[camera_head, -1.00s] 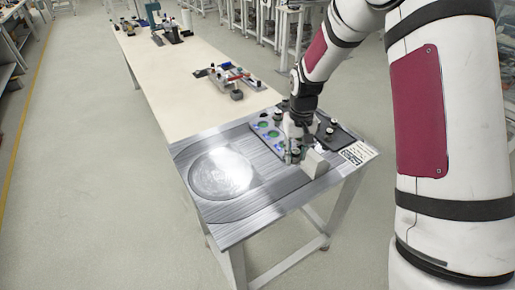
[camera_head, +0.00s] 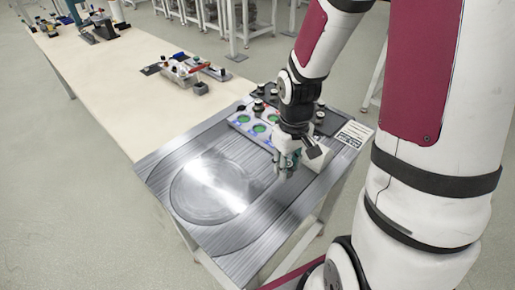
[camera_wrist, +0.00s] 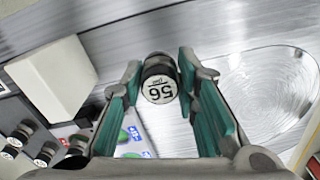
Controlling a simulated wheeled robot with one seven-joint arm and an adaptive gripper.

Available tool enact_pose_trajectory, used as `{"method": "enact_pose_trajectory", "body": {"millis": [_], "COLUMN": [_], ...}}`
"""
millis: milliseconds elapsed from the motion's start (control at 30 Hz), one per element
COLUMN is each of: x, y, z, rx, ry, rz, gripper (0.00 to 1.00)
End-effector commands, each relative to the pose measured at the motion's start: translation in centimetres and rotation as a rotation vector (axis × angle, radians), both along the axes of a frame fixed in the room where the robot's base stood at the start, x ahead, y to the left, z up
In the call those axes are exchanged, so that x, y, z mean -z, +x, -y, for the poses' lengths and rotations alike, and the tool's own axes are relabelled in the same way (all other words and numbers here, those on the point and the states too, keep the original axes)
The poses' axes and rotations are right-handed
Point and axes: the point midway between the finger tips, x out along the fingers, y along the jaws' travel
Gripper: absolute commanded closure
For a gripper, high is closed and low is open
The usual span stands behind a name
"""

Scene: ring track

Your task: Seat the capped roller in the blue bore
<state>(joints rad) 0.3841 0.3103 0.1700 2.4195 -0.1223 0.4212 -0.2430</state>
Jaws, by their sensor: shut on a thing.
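My gripper (camera_head: 287,172) is over the steel tabletop, in front of the bore panel. In the wrist view its teal fingers (camera_wrist: 162,70) are shut on the capped roller (camera_wrist: 159,82), whose white cap reads 56. The roller is hard to make out in the head view. The bore panel (camera_head: 237,124) has green discs and blue markings and lies behind my gripper, partly hidden by it. In the wrist view part of the panel (camera_wrist: 111,152) shows below the left finger. I cannot tell which bore is the blue one.
A white block (camera_head: 317,158) stands beside my gripper. A dark tray (camera_head: 330,127) with several capped rollers lies behind the panel. A round plate area (camera_head: 205,192) to the left is clear. A fixture with tools (camera_head: 190,75) sits farther back on the cream table.

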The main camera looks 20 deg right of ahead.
Motion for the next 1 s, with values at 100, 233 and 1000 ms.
{"method": "enact_pose_trajectory", "body": {"millis": [100,233,1000], "x": [0.3,0.5,1.9], "y": [0.6,2.9,12.2], "z": [-0.7,-2.6,-9.8], "rx": [-0.012,-0.014,-0.006], "ry": [-0.001,0.000,0.000], "rz": [0.002,0.003,0.000], "gripper": [1.00,1.00,1.00]}}
